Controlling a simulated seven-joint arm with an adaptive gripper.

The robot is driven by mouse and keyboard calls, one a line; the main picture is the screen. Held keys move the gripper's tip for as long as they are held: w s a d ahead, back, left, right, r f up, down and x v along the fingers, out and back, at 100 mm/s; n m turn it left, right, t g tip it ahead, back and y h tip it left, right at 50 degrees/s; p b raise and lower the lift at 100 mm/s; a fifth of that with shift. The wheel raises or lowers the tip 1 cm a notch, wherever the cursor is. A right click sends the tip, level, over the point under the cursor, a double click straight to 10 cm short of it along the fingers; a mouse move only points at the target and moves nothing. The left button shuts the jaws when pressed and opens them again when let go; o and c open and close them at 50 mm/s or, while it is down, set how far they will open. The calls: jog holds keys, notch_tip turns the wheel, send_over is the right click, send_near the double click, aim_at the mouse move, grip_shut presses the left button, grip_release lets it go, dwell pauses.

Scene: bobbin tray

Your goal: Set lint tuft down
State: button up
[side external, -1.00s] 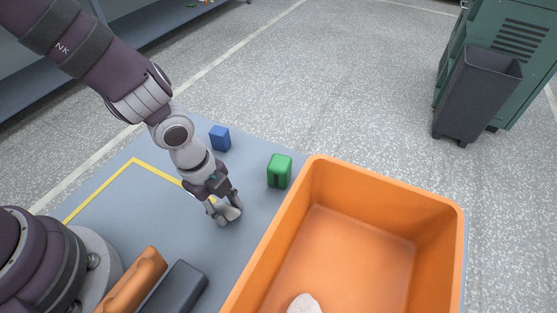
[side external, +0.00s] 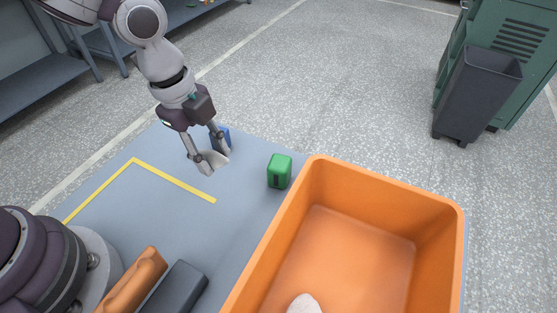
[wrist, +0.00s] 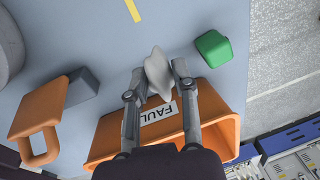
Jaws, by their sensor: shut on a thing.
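My gripper (side external: 214,160) is shut on the lint tuft (side external: 217,158), a pale whitish-grey, uneven lump. In the wrist view the tuft (wrist: 157,72) sits between the two fingertips (wrist: 157,76) and sticks out past them. The orange bin (side external: 390,188) stands to the right, apart from the gripper. A pale lump (side external: 304,304) lies on the bin floor, cut by the picture edge.
A green block (side external: 279,171) stands between the gripper and the bin. Yellow tape (side external: 175,180) marks a corner on the table, with clear surface inside it. An orange handled thing (side external: 134,280) and a dark grey block (side external: 174,289) lie near my base. The bin bears a partly hidden label (wrist: 158,112).

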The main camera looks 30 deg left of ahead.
jog(key=w+a+n, duration=0.2)
jog(key=w+a, duration=0.3)
jog(key=a, duration=0.6)
send_over(173, 143)
jog(key=f, duration=0.9)
jog(key=shift+s+a+f, duration=0.1)
jog(key=shift+s+f, duration=0.1)
jog(key=shift+f, duration=0.1)
jog(key=shift+f, duration=0.15)
jog(key=o, duration=0.7)
jog(key=shift+c, duration=0.2)
